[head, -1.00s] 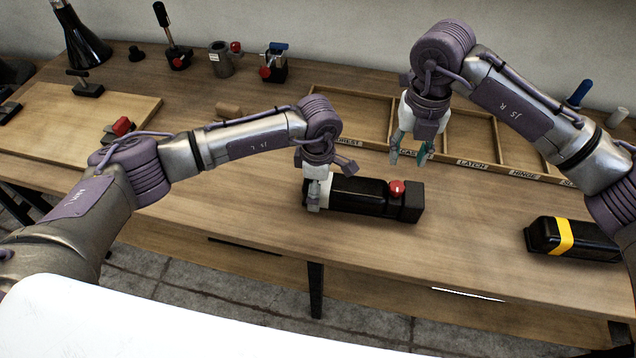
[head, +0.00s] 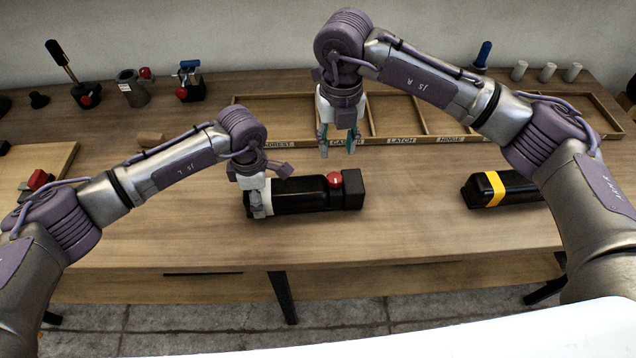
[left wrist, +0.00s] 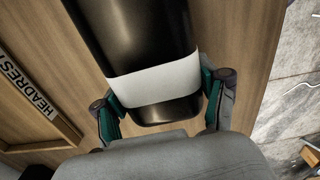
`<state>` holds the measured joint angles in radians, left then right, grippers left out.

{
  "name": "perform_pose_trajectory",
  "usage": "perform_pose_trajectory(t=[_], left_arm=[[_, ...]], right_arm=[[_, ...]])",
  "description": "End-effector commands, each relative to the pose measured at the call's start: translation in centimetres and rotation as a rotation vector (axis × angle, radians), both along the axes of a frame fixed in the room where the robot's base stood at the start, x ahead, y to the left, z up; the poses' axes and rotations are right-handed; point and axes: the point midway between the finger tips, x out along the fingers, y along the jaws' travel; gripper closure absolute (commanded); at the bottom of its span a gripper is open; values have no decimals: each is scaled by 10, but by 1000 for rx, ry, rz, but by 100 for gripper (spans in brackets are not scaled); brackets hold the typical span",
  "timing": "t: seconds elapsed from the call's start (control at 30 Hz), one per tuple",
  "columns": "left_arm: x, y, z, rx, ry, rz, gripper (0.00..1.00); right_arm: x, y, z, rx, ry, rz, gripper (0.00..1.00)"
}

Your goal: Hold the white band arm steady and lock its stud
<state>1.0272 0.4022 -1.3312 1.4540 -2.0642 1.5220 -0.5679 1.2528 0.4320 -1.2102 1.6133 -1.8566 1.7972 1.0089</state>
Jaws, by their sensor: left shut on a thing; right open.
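The white band arm (head: 304,194) is a black padded arm lying on the table, with a white band near its left end. The white band shows clearly in the left wrist view (left wrist: 153,82). My left gripper (head: 258,205) is shut around that end, with its teal-padded fingers on both sides in the left wrist view (left wrist: 162,106). The stud (head: 334,179) is a red knob with a pale mark, on top near the arm's right end. My right gripper (head: 337,148) is open and empty, above and behind the arm near the stud.
A black arm with a yellow band (head: 497,188) lies to the right. A labelled wooden tray (head: 415,141) with compartments runs along the back. Clamps and a metal cup (head: 132,88) stand at the back left. The table front is clear.

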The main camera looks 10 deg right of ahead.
Motion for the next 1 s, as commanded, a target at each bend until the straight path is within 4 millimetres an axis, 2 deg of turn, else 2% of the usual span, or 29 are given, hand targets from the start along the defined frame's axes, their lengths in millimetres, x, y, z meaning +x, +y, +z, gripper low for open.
perform_pose_trajectory(t=[0.23,0.27,0.37,0.47,0.57,0.8,1.0], left_arm=[[1,0,1,0,-2,1,95],[1,0,1,0,-2,1,95],[1,0,1,0,-2,1,95],[1,0,1,0,-2,1,95],[1,0,1,0,-2,1,95],[1,0,1,0,-2,1,95],[1,0,1,0,-2,2,95]], right_arm=[[0,0,0,0,0,0,58],[0,0,0,0,0,0,57],[0,0,0,0,0,15,40],[0,0,2,0,-1,90,40],[0,0,4,0,-1,248,40],[0,0,13,-1,-1,812,40],[0,0,19,0,-1,1211,40]])
